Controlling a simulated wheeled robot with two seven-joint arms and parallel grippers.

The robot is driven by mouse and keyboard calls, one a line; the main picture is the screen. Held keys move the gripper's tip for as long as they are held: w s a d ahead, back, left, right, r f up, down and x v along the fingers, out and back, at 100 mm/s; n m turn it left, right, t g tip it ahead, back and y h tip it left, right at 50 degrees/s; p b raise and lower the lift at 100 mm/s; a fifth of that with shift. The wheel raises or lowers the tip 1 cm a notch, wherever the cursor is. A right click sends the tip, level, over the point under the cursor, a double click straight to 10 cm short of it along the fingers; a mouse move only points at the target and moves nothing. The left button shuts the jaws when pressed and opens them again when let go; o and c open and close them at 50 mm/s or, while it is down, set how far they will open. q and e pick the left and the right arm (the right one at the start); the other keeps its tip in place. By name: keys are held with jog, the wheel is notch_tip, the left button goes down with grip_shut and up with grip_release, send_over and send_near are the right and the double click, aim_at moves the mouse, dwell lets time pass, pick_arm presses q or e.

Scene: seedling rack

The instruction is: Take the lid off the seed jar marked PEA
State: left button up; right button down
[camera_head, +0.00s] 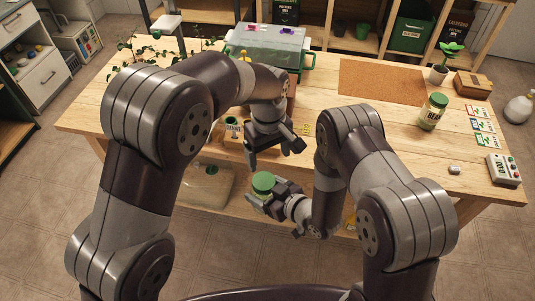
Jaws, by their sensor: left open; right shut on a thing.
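My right gripper (279,196) is shut on a small jar with a green lid (263,182), held up in front of the table's near edge. The lid is on the jar and faces up. The jar's label does not show, so I cannot tell its marking. My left gripper (274,154) is open and points down, above and just behind this jar, apart from it. A second green-lidded jar (432,113) stands upright on the right of the table; its label is too small to read surely.
The wooden table (375,112) has a cork mat (395,80), a clear-lidded green tray (268,47), a potted seedling (440,73), a brown box (473,86), seed packets (483,125) and a keypad device (503,168).

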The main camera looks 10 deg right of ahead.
aim_at(268, 178)
pick_arm(q)
jog(key=shift+s+a+f+n, duration=0.25)
jog(key=shift+f+n, duration=0.05)
jog(key=shift+n, duration=0.1)
notch_tip(268, 178, down, 8)
jog(key=shift+r, duration=0.2)
jog(key=shift+w, duration=0.1)
jog(key=c, duration=0.9)
jog(key=shift+d+r, duration=0.1)
jog(key=shift+d, duration=0.05)
jog(key=shift+c, duration=1)
jog(key=shift+w+r+n, duration=0.1)
jog(key=shift+w+n, duration=0.05)
jog(key=shift+n, duration=1.05)
